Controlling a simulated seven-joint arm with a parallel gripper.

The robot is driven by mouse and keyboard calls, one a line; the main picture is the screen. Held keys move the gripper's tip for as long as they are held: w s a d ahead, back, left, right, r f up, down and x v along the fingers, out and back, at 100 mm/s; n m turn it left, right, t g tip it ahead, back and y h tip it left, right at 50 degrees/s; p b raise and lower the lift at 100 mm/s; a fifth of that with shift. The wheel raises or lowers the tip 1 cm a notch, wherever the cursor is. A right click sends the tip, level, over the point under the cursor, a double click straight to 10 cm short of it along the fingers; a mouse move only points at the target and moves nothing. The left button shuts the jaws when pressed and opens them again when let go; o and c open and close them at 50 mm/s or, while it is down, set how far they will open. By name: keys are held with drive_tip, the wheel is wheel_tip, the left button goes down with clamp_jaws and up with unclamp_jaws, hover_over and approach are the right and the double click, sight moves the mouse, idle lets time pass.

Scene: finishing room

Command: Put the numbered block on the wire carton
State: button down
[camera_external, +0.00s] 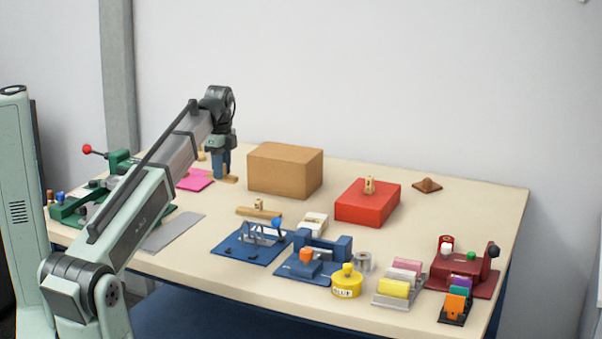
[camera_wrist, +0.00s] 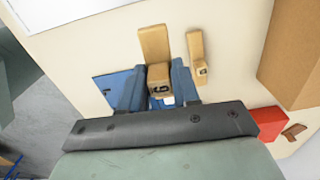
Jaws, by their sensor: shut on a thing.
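My gripper (camera_external: 221,178) is low over the back part of the table, left of the brown carton (camera_external: 285,170). In the wrist view its blue fingers are shut on a small wooden numbered block (camera_wrist: 160,78) with a dark figure on its face. A flat wooden strip (camera_wrist: 155,42) lies just beyond the block; whether they touch I cannot tell. The brown carton is plain and closed, with a bare top, and also shows at the right of the wrist view (camera_wrist: 295,55). No wire or label is visible on it.
A red box (camera_external: 365,207) with a small wooden block (camera_external: 369,185) on top stands right of the carton. Another small block (camera_external: 258,203) rests on a wooden strip in front. Blue tools (camera_external: 247,245), a glue pot (camera_external: 346,285) and tape rolls fill the front.

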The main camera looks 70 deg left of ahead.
drive_tip(key=w+a+r, duration=0.3)
drive_tip(key=w+a, duration=0.1)
drive_tip(key=w, duration=0.4)
drive_tip(key=w+a+r, duration=0.3)
drive_tip(key=w+a, duration=0.2)
drive_tip(key=w, duration=0.2)
wheel_tip(320, 180, up, 3)
hover_over(285, 152)
drive_tip(key=shift+w+a+f, duration=0.1)
drive_tip(key=shift+a+f, duration=0.05)
drive_tip(key=shift+f, duration=4.45)
drive_tip(key=shift+f, duration=0.1)
drive_tip(key=c, duration=0.8)
unclamp_jaws()
wheel_tip(285, 152, up, 12)
drive_tip(key=shift+r, duration=0.15)
